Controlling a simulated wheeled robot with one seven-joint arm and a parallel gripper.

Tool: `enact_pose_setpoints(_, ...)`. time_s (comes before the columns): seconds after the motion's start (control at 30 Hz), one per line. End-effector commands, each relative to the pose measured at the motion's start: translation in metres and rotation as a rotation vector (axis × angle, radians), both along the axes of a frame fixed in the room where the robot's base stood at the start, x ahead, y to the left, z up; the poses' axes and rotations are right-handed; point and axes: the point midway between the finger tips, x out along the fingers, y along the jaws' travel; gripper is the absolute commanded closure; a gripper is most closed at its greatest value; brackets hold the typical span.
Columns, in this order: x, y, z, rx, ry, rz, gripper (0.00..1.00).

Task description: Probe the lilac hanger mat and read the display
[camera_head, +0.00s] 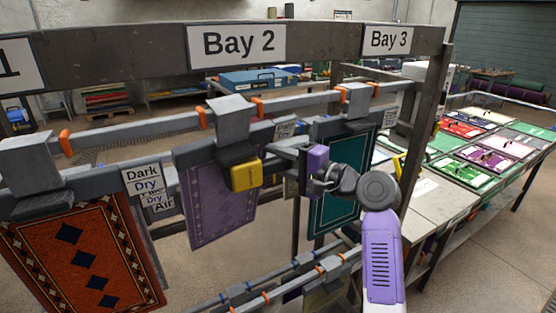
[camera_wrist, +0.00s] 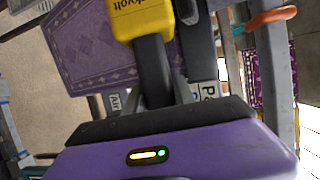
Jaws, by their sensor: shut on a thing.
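The lilac mat (camera_head: 220,205) with a pale patterned border hangs from a grey clamp below the Bay 2 sign. It also fills the upper left of the wrist view (camera_wrist: 90,45). My gripper (camera_head: 268,153) is shut on a yellow and black meter (camera_head: 246,175), just in front of the mat's upper right part. In the wrist view the meter (camera_wrist: 143,18) shows part of a printed name ending in "kvolt". I cannot tell whether the meter touches the mat. Its display face is not visible, so no reading shows.
A red patterned rug (camera_head: 80,255) hangs at left and a teal mat (camera_head: 338,185) hangs close behind my arm at right. Dark/Dry labels (camera_head: 147,180) sit on the rail. A table with colored mats (camera_head: 480,145) stands at right. The right foreground floor is clear.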

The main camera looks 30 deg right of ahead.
Motion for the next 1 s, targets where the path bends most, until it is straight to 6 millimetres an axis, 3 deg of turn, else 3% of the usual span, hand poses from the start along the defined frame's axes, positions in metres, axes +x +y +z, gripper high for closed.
enact_pose_setpoints(0.57,0.005,0.001,0.001,0.0,-0.001,-0.001,1.0)
enact_pose_setpoints(1.0,-0.037,-0.009,0.005,0.001,-0.002,-0.003,1.0)
